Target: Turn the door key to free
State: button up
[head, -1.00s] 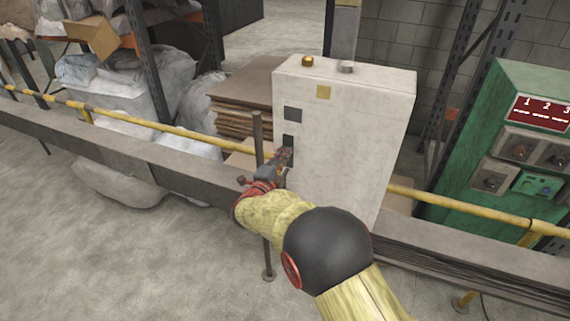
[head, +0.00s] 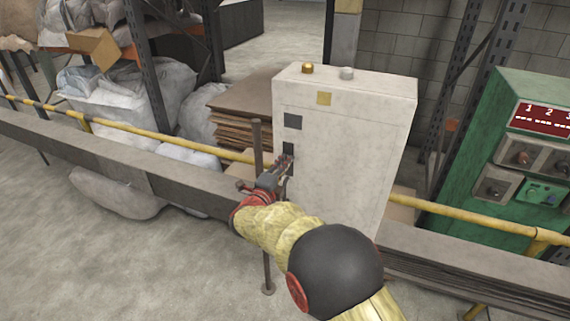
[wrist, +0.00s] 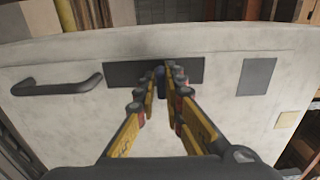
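The pale cabinet (head: 345,150) stands upright, its door face towards my gripper. In the wrist view, a dark lock plate (wrist: 122,73) is on the door. A small dark blue key-like piece (wrist: 161,82) sticks out of the plate between my fingertips. My gripper (wrist: 163,76) points straight at the plate, its fingers close together on either side of this piece and seemingly pressed on it. In the head view my gripper (head: 287,162) is at the door's left part, and its fingers hide the key. A black door handle (wrist: 57,86) is left of the plate in the wrist view.
Two lamps, one amber (head: 307,68) and one pale (head: 347,73), sit on the cabinet. A yellow rail (head: 150,135), a grey beam (head: 110,158) and a post (head: 257,148) are close to my arm. A green control box (head: 470,150) stands at the right.

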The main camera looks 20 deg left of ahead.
jog(key=o, duration=0.4)
jog(key=shift+c, duration=0.2)
jog(key=shift+s, duration=0.1)
jog(key=s+a, duration=0.1)
jog(key=s, duration=1)
jog(key=shift+s, duration=0.35)
